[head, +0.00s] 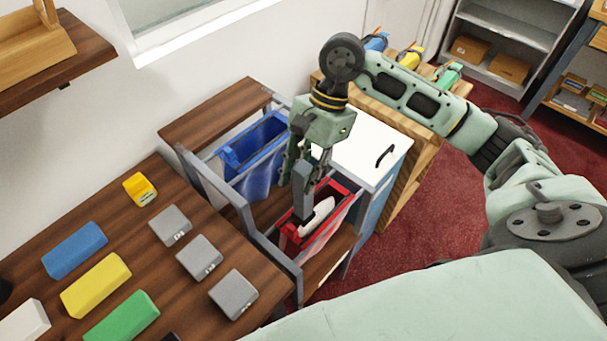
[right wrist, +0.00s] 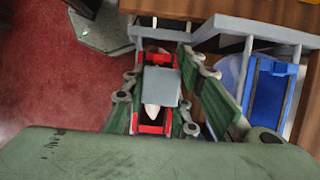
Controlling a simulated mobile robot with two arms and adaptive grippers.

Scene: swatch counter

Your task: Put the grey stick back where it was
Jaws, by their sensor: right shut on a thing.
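My right gripper (head: 301,172) is over the red bin (head: 345,205) in the cart, pointing down. It is shut on the grey stick (head: 302,183), which hangs down toward the bin's mouth. In the right wrist view the stick's grey end (right wrist: 161,87) shows between the green fingers, with the red bin (right wrist: 152,129) behind it. A white object (head: 318,215) lies in the red bin, close beside the stick's dark lower end. I cannot tell whether they touch. My left gripper is not in view.
A blue bin (head: 262,140) hangs beside the red one in the grey-framed cart (head: 196,166). A white-topped cabinet (head: 362,150) stands close on the right. Coloured blocks, including a yellow block (head: 95,285), and three grey boxes, one at the front (head: 233,294), lie on the wooden table.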

